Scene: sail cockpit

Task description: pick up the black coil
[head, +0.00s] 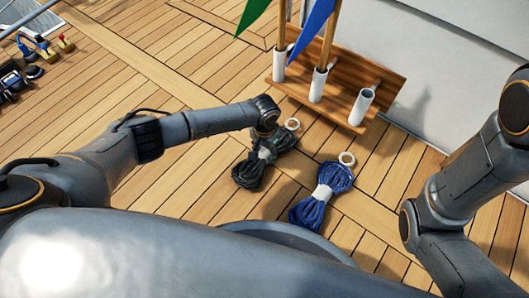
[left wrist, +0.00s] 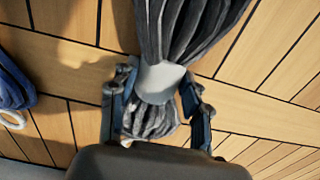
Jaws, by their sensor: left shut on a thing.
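The black coil (head: 248,174) is a bundle of dark rope with a pale band around its middle and a small pale ring at its far end. In the left wrist view the black coil (left wrist: 190,25) runs between the fingers, with the pale band right at them. My left gripper (head: 270,140) is shut on the coil near that band; its two fingers (left wrist: 158,102) show on either side of the bundle. I cannot tell whether the coil touches the deck. My right arm is at the right of the head view, but its gripper is out of sight.
A blue coil (head: 322,192) with a pale ring lies on the deck to the right of the black one. A wooden rack (head: 345,92) with white tubes holds green and blue flags behind. Small gear (head: 45,48) lies far left. Planks between are clear.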

